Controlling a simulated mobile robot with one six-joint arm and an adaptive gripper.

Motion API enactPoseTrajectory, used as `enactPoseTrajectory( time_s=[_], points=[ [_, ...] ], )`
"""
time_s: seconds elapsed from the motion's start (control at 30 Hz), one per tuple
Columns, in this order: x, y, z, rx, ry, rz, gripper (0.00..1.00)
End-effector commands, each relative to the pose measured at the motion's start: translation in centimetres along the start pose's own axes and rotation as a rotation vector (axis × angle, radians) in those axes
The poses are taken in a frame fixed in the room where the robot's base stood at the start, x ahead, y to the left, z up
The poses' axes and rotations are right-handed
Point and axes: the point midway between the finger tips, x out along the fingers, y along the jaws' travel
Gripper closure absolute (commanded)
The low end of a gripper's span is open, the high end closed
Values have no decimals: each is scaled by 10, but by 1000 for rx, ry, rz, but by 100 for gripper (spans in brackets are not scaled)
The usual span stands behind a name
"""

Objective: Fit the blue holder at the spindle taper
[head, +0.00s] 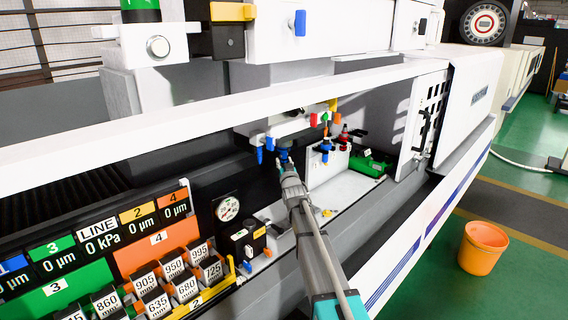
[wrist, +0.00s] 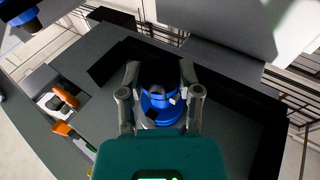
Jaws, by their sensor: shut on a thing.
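My gripper (wrist: 161,88) is shut on the blue holder (wrist: 160,108), with one finger on each side of it in the wrist view. In the head view my gripper (head: 287,166) reaches into the machine bay, and the blue holder (head: 283,154) shows small at its tip. Just above is the underside of a white head unit (head: 290,124) with coloured tabs. I cannot make out the spindle taper there, nor whether the holder touches anything. A blue round part (wrist: 24,17) is at the upper left of the wrist view.
A white rack (head: 327,165) right of my gripper bears another blue holder (head: 325,148) and a red one (head: 345,134). A green piece (head: 372,164) lies beyond. A long white rail (head: 200,115) crosses in front. Numbered blocks (head: 172,268) and a gauge (head: 228,209) stand left. An orange bucket (head: 482,250) is on the floor.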

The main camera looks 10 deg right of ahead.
Motion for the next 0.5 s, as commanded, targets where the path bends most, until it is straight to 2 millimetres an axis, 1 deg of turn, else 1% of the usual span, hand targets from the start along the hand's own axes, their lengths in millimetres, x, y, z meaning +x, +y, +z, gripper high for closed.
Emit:
enactPoseTrajectory(
  time_s=[0.07, 0.2, 0.23, 0.43, 0.5],
  points=[
    [0, 0, -3, 0, 1, 0, 100],
    [0, 0, -2, 0, 2, 0, 100],
    [0, 0, -2, 1, 2, 0, 53],
    [0, 0, -1, 0, 1, 0, 16],
    [0, 0, -1, 0, 1, 0, 15]
  ],
)
